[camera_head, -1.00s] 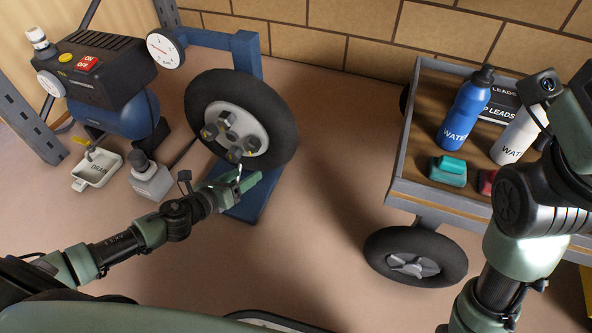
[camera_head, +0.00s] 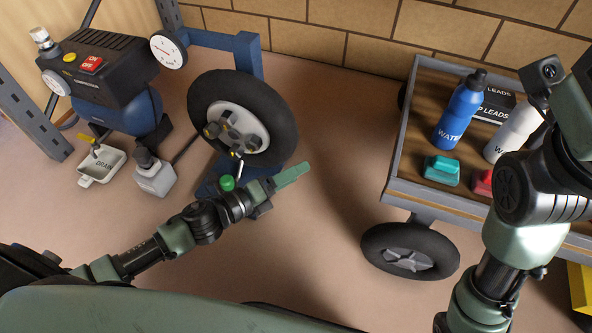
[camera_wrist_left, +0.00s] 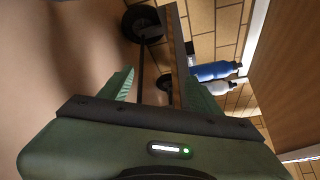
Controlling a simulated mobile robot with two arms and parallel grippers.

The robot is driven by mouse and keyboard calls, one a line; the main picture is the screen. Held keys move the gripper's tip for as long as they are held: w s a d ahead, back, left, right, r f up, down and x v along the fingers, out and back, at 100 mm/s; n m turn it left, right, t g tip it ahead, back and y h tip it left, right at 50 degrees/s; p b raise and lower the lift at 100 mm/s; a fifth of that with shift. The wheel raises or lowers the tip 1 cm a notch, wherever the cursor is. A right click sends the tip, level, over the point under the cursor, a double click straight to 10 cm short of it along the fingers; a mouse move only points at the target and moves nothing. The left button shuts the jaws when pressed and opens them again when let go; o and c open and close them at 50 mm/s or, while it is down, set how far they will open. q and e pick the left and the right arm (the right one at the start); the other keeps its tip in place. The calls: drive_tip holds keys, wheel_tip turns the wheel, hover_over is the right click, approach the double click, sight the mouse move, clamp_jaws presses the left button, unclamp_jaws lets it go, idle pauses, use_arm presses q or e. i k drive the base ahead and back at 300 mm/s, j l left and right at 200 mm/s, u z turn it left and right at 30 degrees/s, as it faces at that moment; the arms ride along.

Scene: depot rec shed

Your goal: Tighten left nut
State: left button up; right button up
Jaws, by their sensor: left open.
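A black wheel (camera_head: 281,119) with a grey hub stands on a blue stand (camera_head: 248,56). Several nuts sit on its hub, the left nut (camera_head: 212,130) at the hub's left edge. My left gripper (camera_head: 291,176) is below and right of the hub, apart from the nuts, its fingers pointing right. In the left wrist view my left gripper (camera_wrist_left: 163,92) is open, with nothing held between its fingers; the wheel with the nuts does not show there.
A cart (camera_head: 437,202) at the right carries a blue bottle (camera_head: 460,112), a white bottle (camera_head: 511,132), a teal item (camera_head: 441,170) and a red item (camera_head: 482,182). A green knob (camera_head: 227,183) is behind my left gripper.

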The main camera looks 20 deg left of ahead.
sight(212, 131)
drive_tip(key=k+j, duration=0.8)
drive_tip(key=j, duration=0.1)
